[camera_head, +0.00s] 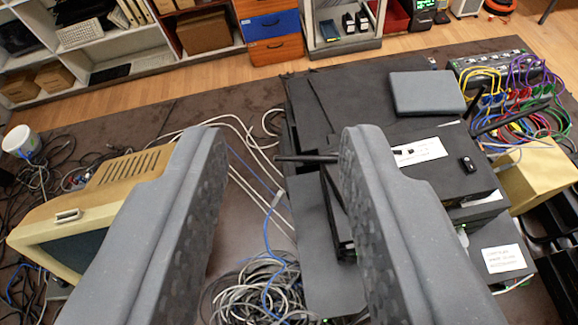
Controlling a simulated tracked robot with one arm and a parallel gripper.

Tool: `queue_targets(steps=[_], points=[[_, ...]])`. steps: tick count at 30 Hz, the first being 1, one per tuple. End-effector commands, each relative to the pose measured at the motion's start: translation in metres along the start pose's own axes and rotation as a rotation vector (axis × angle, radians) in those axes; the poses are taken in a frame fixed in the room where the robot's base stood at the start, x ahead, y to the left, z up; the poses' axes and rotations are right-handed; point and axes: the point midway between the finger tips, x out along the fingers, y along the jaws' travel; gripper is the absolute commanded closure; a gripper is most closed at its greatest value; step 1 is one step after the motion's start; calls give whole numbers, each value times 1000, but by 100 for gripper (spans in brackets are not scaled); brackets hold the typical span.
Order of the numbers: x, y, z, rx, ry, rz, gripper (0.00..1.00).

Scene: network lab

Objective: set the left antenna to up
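My gripper (287,140) is open, its two grey padded fingers wide apart and nothing held between them. A thin black antenna (304,158) lies about level in the picture, its free end pointing left into the gap between the fingers. It is nearer the right finger, which hides its right end and base. It looks apart from the left finger. Another black stick, likely a second antenna (510,118), slants up to the right beyond the stack of black devices (345,95).
A beige monitor (95,205) stands at left. Grey and blue cables (265,290) lie tangled below the gap. A grey box (427,92) rests on the black stack. Coloured cables (520,90) and a yellow box (540,172) are at right. Shelves (120,45) stand behind.

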Motion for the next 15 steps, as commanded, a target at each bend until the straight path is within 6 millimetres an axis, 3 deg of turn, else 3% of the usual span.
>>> queue_targets(steps=[1, 5, 15], points=[[13, -2, -9, 37, -34, 26, 68], [45, -5, -12, 151, -121, 101, 68], [122, -16, -1, 445, -297, 340, 68]])
